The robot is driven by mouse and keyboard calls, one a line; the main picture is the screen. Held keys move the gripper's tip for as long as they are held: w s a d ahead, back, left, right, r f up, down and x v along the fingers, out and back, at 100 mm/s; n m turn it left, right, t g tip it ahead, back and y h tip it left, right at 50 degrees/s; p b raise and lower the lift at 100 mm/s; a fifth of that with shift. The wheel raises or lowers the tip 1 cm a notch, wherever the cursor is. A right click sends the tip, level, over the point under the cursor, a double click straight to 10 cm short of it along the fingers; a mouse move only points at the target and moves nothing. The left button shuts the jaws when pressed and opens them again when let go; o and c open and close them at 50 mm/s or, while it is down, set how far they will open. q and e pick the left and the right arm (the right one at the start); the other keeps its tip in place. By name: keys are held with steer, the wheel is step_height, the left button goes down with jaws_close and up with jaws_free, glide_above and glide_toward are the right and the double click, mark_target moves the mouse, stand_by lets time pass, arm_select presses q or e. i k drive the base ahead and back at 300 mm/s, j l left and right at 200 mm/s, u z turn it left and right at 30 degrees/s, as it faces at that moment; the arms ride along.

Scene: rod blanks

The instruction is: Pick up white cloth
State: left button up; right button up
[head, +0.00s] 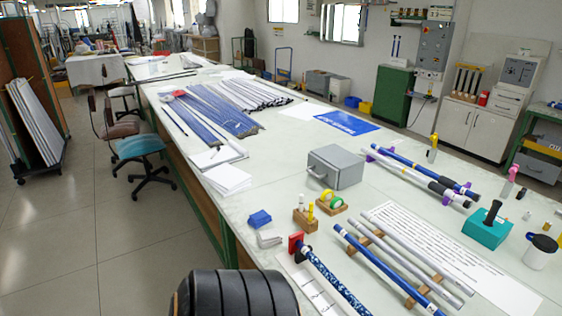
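A small white folded piece (268,240), which looks like the white cloth, lies on the long table near its left edge. It is just in front of a folded blue cloth (260,218). The white piece is small in this view, so I cannot be sure of its material. Neither my left nor my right gripper is in view.
The long pale table (262,180) holds a grey metal box (335,167), wooden blocks (306,220) with small items, rods on wooden rests (415,296), and a blue-patterned rod (333,284). Chairs (138,146) stand left.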

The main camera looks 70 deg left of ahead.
mark_target(267, 238)
steer(key=u, duration=2.45)
